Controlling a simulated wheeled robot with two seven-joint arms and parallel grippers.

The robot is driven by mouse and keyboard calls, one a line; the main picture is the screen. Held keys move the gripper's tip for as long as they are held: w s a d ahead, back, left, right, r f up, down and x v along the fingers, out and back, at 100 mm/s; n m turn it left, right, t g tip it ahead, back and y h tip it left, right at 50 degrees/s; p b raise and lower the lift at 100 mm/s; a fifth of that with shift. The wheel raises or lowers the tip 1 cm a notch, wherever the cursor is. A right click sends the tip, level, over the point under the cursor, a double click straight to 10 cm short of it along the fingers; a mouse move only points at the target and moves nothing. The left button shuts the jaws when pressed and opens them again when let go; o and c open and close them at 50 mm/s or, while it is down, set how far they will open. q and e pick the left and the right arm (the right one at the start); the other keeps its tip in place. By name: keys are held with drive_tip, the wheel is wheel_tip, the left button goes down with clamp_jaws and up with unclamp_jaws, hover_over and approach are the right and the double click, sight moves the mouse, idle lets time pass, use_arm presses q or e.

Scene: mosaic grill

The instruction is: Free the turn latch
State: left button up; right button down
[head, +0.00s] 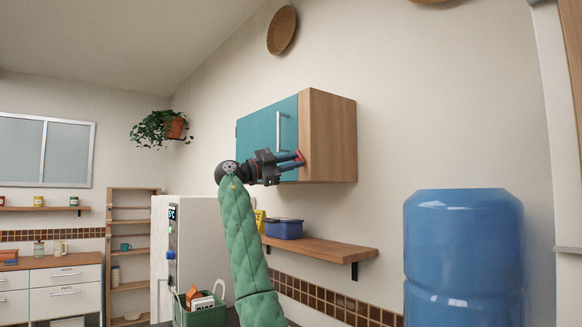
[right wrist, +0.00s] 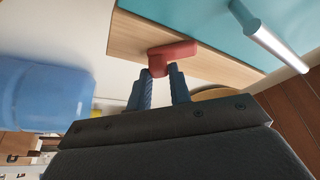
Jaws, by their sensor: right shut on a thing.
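The red turn latch (right wrist: 174,54) sits at the edge of the wall cabinet, where the teal door (right wrist: 205,18) meets the wooden side. My right gripper (right wrist: 161,72) is shut on the latch's stem, and its blue fingers lie on either side. In the head view the right gripper (head: 295,160) reaches the door's lower right corner, and only a bit of the red latch (head: 300,154) shows at the fingertips. The teal door (head: 258,131) looks closed and has a silver vertical handle (head: 279,131). My left gripper is not in view.
A wooden shelf (head: 330,250) with a blue container (head: 284,229) is below the cabinet (head: 328,135). A large blue water bottle (head: 463,250) stands at the right. A white fridge-like unit (head: 200,235) is behind my right arm. The wall right of the cabinet is clear.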

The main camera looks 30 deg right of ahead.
drive_tip(key=shift+r+m+g+y, duration=0.1)
drive_tip(key=shift+m+g+y, duration=0.2)
drive_tip(key=shift+m, duration=0.8)
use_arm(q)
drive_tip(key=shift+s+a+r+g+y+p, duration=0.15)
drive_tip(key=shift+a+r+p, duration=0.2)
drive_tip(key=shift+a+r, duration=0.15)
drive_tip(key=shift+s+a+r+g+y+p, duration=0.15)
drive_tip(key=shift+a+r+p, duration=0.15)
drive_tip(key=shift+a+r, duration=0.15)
use_arm(e)
drive_tip(key=shift+m+y, duration=0.6)
drive_tip(key=shift+m, duration=0.85)
drive_tip(key=shift+m+y, duration=0.6)
drive_tip(key=shift+m, duration=0.85)
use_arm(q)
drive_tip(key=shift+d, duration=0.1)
use_arm(e)
drive_tip(key=c, duration=1.4)
unclamp_jaws()
drive_tip(key=shift+o, duration=0.6)
